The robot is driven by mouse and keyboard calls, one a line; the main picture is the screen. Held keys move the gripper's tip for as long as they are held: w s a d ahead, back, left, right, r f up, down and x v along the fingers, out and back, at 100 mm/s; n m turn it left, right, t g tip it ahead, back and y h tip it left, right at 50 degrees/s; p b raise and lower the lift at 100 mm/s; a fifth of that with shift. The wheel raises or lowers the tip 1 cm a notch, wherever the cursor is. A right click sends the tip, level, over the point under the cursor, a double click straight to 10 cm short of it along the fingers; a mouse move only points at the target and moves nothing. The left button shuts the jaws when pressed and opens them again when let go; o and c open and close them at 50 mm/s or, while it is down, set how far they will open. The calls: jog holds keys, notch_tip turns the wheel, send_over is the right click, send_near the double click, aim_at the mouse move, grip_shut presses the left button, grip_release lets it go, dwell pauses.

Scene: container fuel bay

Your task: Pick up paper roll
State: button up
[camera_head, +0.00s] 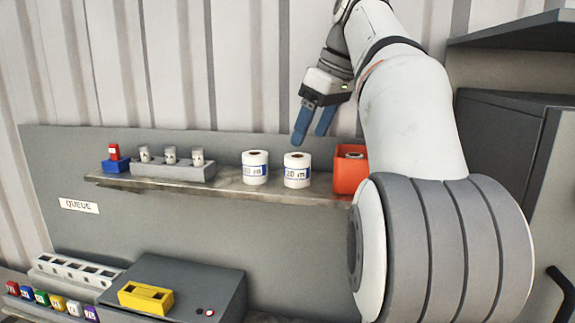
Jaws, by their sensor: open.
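Two white paper rolls with blue printed labels stand upright on the grey shelf (220,190). The left roll (255,167) and the right roll (297,170) are a small gap apart. The right roll's label seems to read 20 m; the left label is harder to read. My gripper (313,137) has blue fingers and hangs above the shelf, over the right roll. It is open and empty, with its fingertips apart from the roll in the picture.
An orange-red bin (346,172) stands right of the rolls, partly behind my arm. A grey rack (172,170) with several small jars and a blue-and-red item (115,160) stand to the left. Below are a grey box (185,275) with a yellow block (146,298).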

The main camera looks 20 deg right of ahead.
jog(key=x, duration=0.5)
jog(key=shift+w+a+f, duration=0.1)
jog(key=shift+a+f, duration=0.2)
jog(key=shift+a, duration=0.2)
jog(key=shift+w+a+f, duration=0.1)
jog(key=shift+w+f, duration=0.1)
jog(key=shift+f, duration=0.35)
jog(key=shift+c, duration=0.3)
jog(key=c, duration=1)
jog(key=shift+r, duration=0.1)
notch_tip(320, 180, up, 12)
jog(key=p, duration=0.4)
notch_tip(320, 180, up, 4)
jog(key=p, duration=0.2)
send_over(298, 157)
jog(key=s, duration=0.1)
jog(key=shift+a+r, duration=0.15)
jog(key=shift+a, duration=0.1)
